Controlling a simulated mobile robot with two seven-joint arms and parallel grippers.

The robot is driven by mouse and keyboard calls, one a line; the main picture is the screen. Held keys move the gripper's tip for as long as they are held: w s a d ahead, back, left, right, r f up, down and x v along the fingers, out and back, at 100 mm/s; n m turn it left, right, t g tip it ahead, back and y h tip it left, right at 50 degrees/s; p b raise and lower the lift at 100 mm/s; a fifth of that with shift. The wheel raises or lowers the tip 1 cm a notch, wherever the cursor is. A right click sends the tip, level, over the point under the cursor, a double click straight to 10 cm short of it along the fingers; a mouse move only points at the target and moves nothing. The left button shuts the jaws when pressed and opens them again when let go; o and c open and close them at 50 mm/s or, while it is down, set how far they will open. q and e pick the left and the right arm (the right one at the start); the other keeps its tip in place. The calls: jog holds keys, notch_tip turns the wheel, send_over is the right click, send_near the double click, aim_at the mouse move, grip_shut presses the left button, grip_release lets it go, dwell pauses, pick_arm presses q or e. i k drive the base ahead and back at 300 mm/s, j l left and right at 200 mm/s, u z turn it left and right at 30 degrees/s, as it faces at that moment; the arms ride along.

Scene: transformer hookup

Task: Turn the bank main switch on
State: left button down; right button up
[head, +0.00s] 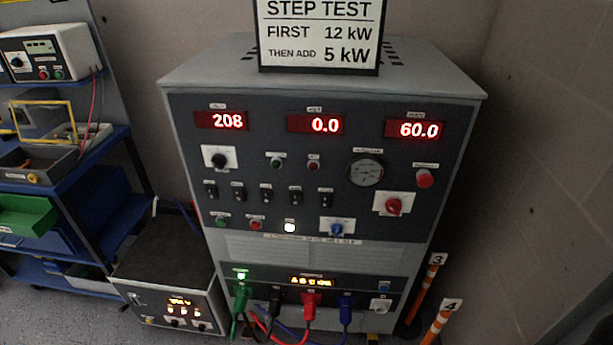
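The load bank cabinet (330,252) stands in the middle of the head view with its dark control panel facing me. A red rotary knob (393,205) on a white plate sits at the panel's right, below a round gauge (366,171). A blue rotary knob (336,229) on a white plate sits lower, and a black knob (219,160) on a white plate is at the upper left. Their labels are too small to read, so I cannot tell which is the bank main switch. Neither of my grippers is in view.
Red displays read 208, 0.0 (315,124) and 60.0. A row of black toggles (266,193) and a red button (425,179) are on the panel. Colored cables (310,307) plug in below. A smaller unit (170,290) stands left; numbered posts (437,325) stand right.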

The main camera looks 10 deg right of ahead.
aim_at(392, 206)
jog(key=j+z, duration=0.1)
jog(key=z, duration=0.35)
jog(key=j+z, duration=0.1)
jog(key=z, duration=0.4)
jog(key=k+z, duration=0.1)
jog(key=z, duration=0.35)
jog(key=k+j+z, duration=0.1)
jog(key=z, duration=0.8)
jog(key=k, duration=0.05)
